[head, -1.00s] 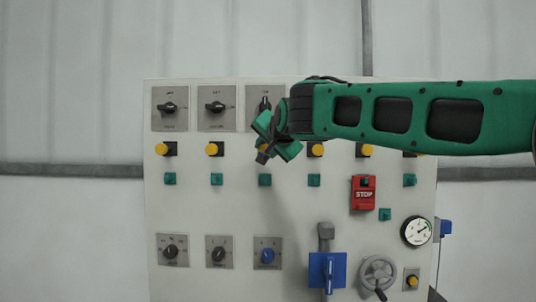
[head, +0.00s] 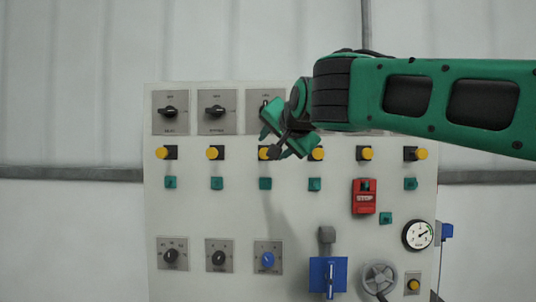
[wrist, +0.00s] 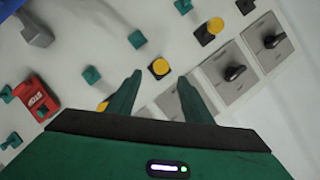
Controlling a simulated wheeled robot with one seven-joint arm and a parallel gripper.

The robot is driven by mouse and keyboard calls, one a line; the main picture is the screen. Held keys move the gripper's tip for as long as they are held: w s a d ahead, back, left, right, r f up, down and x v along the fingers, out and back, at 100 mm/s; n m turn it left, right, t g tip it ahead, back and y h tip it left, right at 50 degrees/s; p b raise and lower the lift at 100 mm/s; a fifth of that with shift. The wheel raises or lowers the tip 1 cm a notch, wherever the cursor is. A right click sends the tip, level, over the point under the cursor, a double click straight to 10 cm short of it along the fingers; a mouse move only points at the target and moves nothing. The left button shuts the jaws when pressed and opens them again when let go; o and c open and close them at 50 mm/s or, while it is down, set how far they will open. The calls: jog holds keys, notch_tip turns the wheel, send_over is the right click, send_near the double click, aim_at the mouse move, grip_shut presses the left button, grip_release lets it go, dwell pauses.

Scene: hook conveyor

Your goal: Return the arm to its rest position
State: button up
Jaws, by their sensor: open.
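My gripper (head: 284,132) is at the end of my green arm, in front of the upper middle of a light control panel (head: 200,212) in the head view. The wrist view shows its two green fingers (wrist: 158,100) spread apart with nothing between them. A yellow button (wrist: 160,67) shows beyond the gap between the fingertips. My gripper partly covers the third black rotary switch (head: 265,100) of the top row. Whether the fingers touch the panel cannot be seen, but they appear apart from it.
The panel carries yellow buttons (head: 212,153), green buttons (head: 217,183), a red STOP box (head: 364,196), a blue-handled lever (head: 328,274), a handwheel (head: 378,278) and a gauge (head: 418,234). A pale wall (head: 70,90) stands behind. The space left of the panel is clear.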

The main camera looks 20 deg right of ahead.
jog(key=shift+v, duration=0.85)
jog(key=s+d+f+n+g+h, duration=0.1)
jog(key=s+d+f+g, duration=0.1)
jog(key=s+d+f, duration=0.5)
jog(key=d+f+g, duration=0.3)
jog(key=d+f, duration=0.1)
jog(key=f, duration=0.6)
jog(key=s+d+f+n+g+h, duration=0.1)
jog(key=s+d+f+g, duration=0.1)
jog(key=s+d+f, duration=0.5)
jog(key=s+d+f+n+g+y, duration=0.1)
jog(key=s+f+g, duration=0.7)
jog(key=s+f, duration=1.3)
jog(key=shift+s+d+f+y, duration=0.25)
jog(key=shift+s+f+y, duration=0.25)
jog(key=shift+y, duration=0.4)
jog(key=shift+r, duration=0.1)
